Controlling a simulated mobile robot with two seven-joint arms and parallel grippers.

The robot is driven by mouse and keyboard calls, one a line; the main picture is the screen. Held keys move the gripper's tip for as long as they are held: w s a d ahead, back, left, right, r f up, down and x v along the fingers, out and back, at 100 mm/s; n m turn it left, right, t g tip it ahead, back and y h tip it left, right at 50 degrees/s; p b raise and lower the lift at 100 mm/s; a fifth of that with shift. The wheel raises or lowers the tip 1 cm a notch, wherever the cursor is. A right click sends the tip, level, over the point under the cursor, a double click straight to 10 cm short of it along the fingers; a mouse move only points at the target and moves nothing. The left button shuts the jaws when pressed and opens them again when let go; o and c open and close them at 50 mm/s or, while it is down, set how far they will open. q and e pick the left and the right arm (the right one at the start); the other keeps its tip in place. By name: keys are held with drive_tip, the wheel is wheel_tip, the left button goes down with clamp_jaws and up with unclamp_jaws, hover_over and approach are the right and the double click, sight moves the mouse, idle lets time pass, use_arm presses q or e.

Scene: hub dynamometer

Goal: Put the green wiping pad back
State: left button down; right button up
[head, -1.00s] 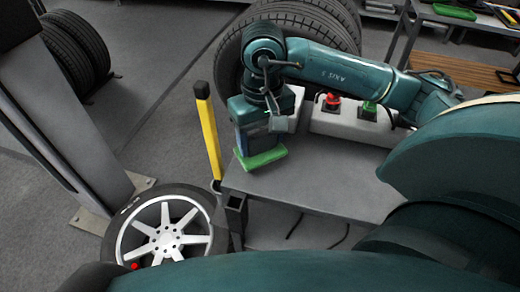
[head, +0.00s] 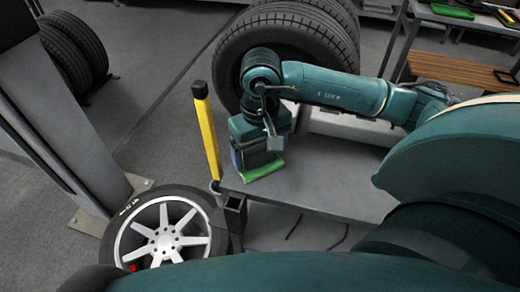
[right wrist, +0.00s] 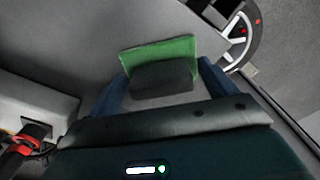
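The green wiping pad (head: 262,174) is under my right gripper (head: 260,157), low over the near left corner of the grey table (head: 325,188). It seems to lie on the table top, but I cannot tell whether it bears fully on it. In the right wrist view the pad (right wrist: 183,48) shows its green face, with a dark grey handle block (right wrist: 161,78) on top. My left gripper is not in view.
A yellow post with a black top (head: 207,135) stands just left of the table corner. A wheel (head: 163,233) lies on the floor at lower left. A pale box (head: 345,125) sits at the table's back, partly behind my arm. A red button (right wrist: 18,150) shows in the right wrist view.

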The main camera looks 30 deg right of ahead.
sight(260, 149)
wheel_tip(260, 149, up, 12)
drive_tip(key=shift+r+p, duration=0.15)
drive_tip(key=shift+p, duration=0.15)
idle(0.4)
idle(0.4)
